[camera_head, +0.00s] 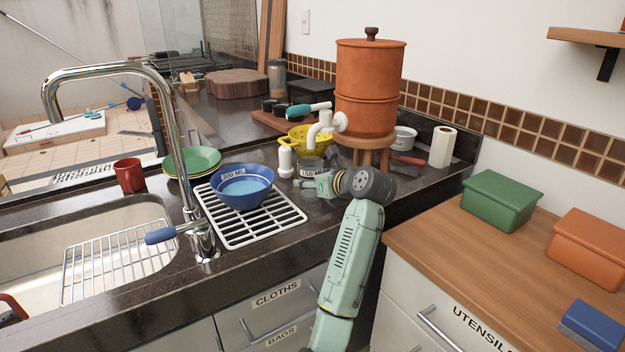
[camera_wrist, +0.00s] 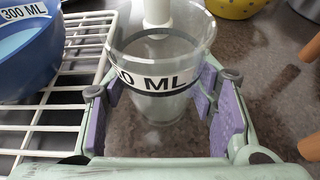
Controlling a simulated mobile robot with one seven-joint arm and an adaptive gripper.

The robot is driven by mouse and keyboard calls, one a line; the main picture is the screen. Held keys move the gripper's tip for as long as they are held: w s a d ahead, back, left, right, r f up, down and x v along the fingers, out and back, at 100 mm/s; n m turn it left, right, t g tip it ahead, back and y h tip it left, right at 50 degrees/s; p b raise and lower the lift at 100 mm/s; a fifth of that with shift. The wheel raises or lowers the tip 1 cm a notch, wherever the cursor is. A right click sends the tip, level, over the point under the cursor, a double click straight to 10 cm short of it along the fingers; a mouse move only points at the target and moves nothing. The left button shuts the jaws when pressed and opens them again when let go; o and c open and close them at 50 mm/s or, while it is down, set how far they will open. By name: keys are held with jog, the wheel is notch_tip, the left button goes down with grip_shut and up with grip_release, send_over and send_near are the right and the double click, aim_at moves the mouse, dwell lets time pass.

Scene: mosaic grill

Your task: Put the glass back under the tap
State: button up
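The clear glass (camera_head: 311,167), with a white volume label, stands on the dark counter in the area below the white tap (camera_head: 325,127) of the terracotta water container (camera_head: 368,90). In the wrist view the glass (camera_wrist: 160,85) is upright, its label partly readable as "0 ML", and it looks empty. My gripper (camera_wrist: 163,110) has its purple-padded fingers spread on either side of the glass. Counter shows between the pads and the glass's lower part. Whether the pads touch the upper sides is not clear.
A blue 300 ML bowl (camera_head: 242,190) sits on a white wire rack (camera_head: 262,222) to the left. A white bottle (camera_head: 285,162) is close to the glass's left. A yellow colander (camera_head: 300,133) is behind. A wooden stand (camera_head: 372,143) carries the container.

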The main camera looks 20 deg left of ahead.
jog(key=o, duration=0.4)
jog(key=shift+r, duration=0.1)
jog(key=b+v, duration=0.2)
jog(key=v, duration=1)
jog(key=shift+r, duration=0.1)
